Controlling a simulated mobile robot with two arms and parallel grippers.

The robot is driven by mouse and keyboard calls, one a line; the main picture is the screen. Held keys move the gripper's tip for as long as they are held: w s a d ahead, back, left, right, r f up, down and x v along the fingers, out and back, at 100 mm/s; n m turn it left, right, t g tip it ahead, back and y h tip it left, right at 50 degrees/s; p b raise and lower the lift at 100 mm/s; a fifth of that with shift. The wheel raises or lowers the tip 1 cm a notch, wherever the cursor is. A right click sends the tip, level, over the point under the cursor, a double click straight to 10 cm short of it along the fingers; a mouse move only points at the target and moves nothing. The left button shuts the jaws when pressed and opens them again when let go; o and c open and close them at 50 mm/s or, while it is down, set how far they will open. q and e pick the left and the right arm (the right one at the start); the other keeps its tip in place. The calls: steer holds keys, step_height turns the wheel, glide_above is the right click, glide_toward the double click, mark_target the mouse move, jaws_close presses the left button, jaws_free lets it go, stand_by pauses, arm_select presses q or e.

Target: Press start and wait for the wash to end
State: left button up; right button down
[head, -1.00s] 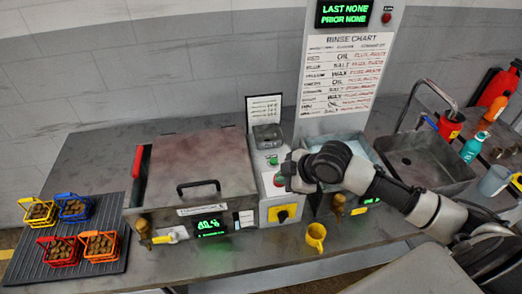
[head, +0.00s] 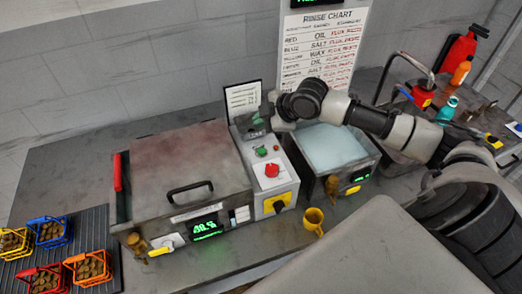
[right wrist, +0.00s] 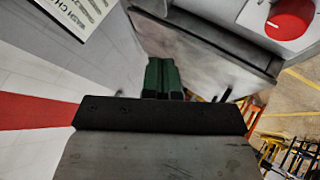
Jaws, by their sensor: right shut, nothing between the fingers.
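The washer (head: 180,175) is a wide steel tank with a closed lid, a black handle and a lit green display (head: 206,227) whose digits I cannot read surely. To its right, a light control panel carries a green button (head: 261,151), a red knob (head: 271,170) and a black rotary switch on a yellow plate (head: 279,204). The red knob also shows in the right wrist view (right wrist: 290,18). My right gripper (head: 277,124) is shut and empty, above and behind the green button, apart from it. Its closed fingers show in the right wrist view (right wrist: 162,78). My left gripper is not in view.
Red, blue, orange and yellow baskets (head: 90,268) of brown parts stand on a dark ribbed mat at left. A second open basin (head: 335,150) lies right of the panel, under my right arm. The rinse chart (head: 320,45) stands behind.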

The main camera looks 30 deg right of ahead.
steer(key=f, duration=0.1)
steer(key=b, duration=0.7)
glide_above(261, 152)
step_height(261, 152, down, 6)
steer(key=shift+d+r, duration=0.1)
steer(key=shift+r, duration=0.15)
steer(key=shift+f, duration=0.95)
steer(key=shift+f, duration=0.15)
stand_by(0.3)
steer(key=shift+f, duration=0.3)
